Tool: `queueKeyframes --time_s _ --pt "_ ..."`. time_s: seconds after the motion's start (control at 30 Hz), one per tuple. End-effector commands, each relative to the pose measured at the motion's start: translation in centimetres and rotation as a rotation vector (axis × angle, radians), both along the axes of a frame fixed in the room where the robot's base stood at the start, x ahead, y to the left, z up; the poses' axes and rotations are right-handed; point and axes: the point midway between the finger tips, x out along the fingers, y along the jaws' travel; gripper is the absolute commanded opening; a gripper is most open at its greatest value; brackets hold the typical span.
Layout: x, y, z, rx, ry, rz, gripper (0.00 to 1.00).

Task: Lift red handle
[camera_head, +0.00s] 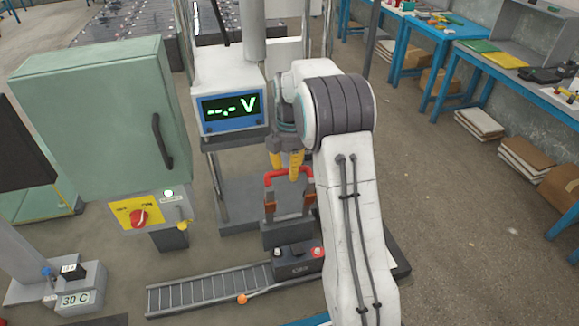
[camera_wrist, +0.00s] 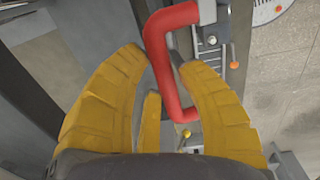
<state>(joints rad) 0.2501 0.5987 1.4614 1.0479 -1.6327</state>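The red handle (camera_head: 289,174) is a U-shaped bar on top of a dark grey block (camera_head: 287,234) in the head view. My gripper (camera_head: 286,172), with yellow fingers, points down at the handle's top bar. The fingers are spread, with a gap around the bar. I cannot tell whether either finger touches it. My arm hides part of the block's right side.
A display (camera_head: 231,110) reading "--.- V" stands behind the gripper. A green cabinet (camera_head: 105,110) with a red switch (camera_head: 139,217) is on the left. A roller track (camera_head: 208,291) lies in front. Blue workbenches (camera_head: 440,38) stand at the right, with open floor before them.

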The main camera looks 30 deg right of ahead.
Motion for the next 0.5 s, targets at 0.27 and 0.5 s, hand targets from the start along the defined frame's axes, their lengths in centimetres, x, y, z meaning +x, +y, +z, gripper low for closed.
queueKeyframes --time_s 0.27,0.5 --pt "0.01 0.0 0.02 0.0 0.0 0.0 0.08" --pt "-0.01 0.0 -0.02 0.0 0.0 0.0 0.0"
